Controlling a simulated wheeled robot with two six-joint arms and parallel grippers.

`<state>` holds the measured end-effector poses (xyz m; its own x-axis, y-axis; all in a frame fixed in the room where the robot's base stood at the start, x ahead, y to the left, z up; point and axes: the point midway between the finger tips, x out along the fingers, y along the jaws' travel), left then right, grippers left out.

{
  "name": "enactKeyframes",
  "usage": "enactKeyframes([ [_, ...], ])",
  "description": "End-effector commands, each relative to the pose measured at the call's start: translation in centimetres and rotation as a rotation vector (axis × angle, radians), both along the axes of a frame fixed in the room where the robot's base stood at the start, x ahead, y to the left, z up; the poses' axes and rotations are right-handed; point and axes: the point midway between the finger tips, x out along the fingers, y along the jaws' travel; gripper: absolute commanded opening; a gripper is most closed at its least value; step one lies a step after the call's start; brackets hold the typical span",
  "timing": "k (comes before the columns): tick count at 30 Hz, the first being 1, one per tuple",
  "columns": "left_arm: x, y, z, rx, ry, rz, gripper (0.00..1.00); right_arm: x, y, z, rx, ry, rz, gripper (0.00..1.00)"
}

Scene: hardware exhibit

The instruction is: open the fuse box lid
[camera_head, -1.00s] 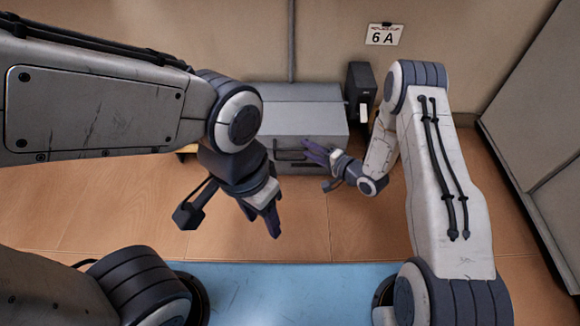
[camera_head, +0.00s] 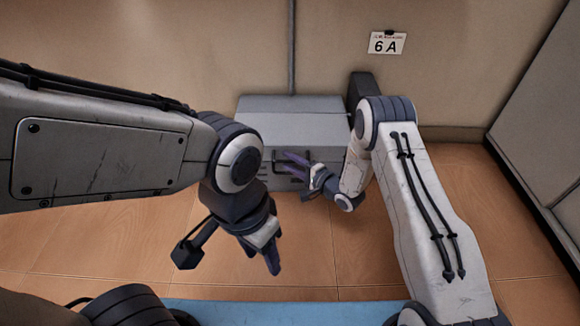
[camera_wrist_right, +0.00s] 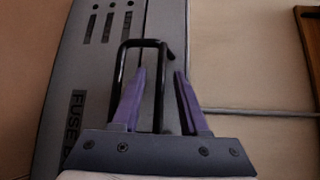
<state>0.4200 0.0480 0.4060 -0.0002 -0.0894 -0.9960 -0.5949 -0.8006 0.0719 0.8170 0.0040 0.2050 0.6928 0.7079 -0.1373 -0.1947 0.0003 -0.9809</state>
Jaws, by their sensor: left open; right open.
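The grey fuse box (camera_head: 293,112) stands on the floor against the back wall in the head view, its lid looking closed. A black bar handle (camera_head: 278,158) is on its front. In the right wrist view the handle (camera_wrist_right: 142,42) appears as a bent black bar beside the box's lettered face (camera_wrist_right: 95,75). My right gripper (camera_head: 287,164) is open at the handle. In the right wrist view its purple fingers (camera_wrist_right: 159,75) stand on either side of one handle leg; contact cannot be told. My left gripper (camera_head: 274,270) is open and empty, lower and in front of the box.
A dark upright unit (camera_head: 362,88) stands right of the box, partly hidden by my right arm. A panel wall (camera_head: 545,100) closes off the right. The wooden floor (camera_head: 330,250) in front is clear.

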Motion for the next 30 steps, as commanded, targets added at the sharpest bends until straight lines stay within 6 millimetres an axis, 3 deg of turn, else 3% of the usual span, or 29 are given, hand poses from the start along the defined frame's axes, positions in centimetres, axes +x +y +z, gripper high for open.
enactKeyframes([
  [9,0.0,0.0,-0.17,0.0,0.0,0.0,0.5,0.26,0.23,0.02,0.0,0.0,-0.001,0.43],
  [10,0.0,0.0,-0.17,0.0,0.0,0.0,0.5,0.26,0.23,0.02,0.0,0.0,-0.001,0.36],
  [13,0.0,0.0,-0.17,0.0,0.0,0.0,0.5,0.25,0.21,0.01,0.0,0.0,-0.001,0.0],
  [30,0.0,0.0,-0.18,0.0,0.0,0.0,0.5,0.22,0.13,-0.02,0.0,0.001,-0.002,0.0],
])
